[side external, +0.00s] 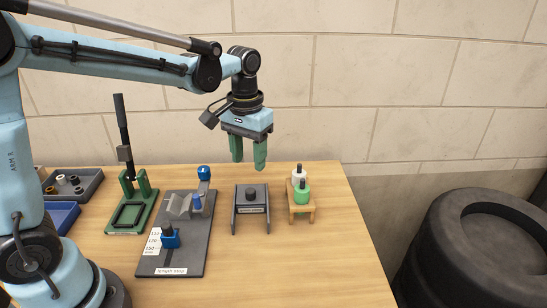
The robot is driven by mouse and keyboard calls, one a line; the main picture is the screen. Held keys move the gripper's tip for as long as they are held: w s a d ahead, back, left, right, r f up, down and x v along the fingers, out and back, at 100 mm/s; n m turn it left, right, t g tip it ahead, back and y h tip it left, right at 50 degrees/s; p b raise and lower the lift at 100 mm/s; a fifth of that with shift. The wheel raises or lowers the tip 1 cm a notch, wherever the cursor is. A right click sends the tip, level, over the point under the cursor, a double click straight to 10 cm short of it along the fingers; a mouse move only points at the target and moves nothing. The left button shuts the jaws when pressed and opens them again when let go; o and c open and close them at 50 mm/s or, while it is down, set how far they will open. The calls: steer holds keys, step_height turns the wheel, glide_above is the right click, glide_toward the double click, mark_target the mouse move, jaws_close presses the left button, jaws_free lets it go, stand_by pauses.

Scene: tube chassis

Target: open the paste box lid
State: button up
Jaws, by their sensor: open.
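A dark grey box-like piece (239,222) stands on the table with a small dark knob (251,194) on its top and a pale label on it. It looks like the paste box, but the label is too small to read. The knobbed top looks closed. My gripper (249,163), with green fingers pointing down, hangs in the air above and behind the knob as seen here. The fingers are apart with nothing between them, and they do not touch the box.
A wooden rack (301,211) with a green bottle and a white bottle is close on the right. A grey "length stop" plate (183,262) with blue parts is on the left. Beyond it stands a green fixture (128,214) with a tall black lever. The table's front right is clear.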

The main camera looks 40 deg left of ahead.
mark_target(251, 190)
step_height(251, 190, down, 8)
steer(key=shift+f, duration=0.25)
steer(key=shift+c, duration=0.3)
jaws_close()
